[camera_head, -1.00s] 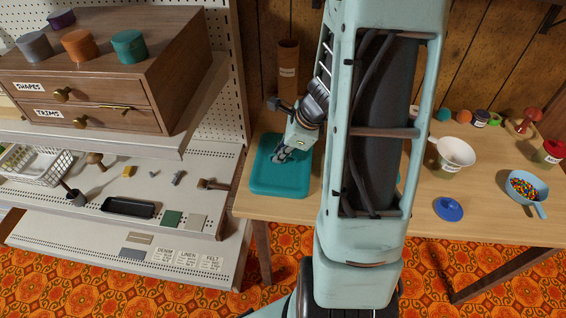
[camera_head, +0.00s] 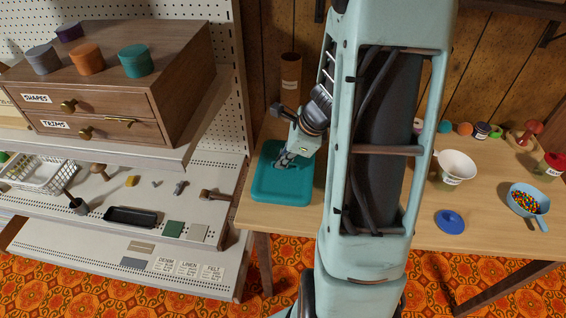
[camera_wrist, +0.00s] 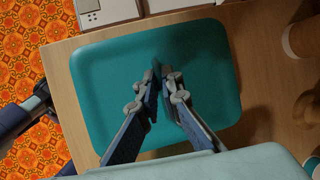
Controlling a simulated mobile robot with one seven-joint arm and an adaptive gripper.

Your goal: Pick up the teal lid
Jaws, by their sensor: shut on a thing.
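The teal lid (camera_head: 266,186) is a flat rounded rectangle over the left end of the wooden table in the head view. It fills the middle of the wrist view (camera_wrist: 105,75). My gripper (camera_head: 281,160) reaches down onto the middle of the lid. In the wrist view, my gripper's fingers (camera_wrist: 165,85) come close together over the lid's centre, shut on it. The lid looks roughly level, slightly above the tabletop, though the gap is hard to judge.
A brown cylinder (camera_head: 291,72) stands behind the lid. A shelf unit with a wooden drawer chest (camera_head: 180,60) is close on the left. On the table's right are a white funnel-like bowl (camera_head: 456,163), a blue lid (camera_head: 450,220) and a blue bowl of beads (camera_head: 517,208).

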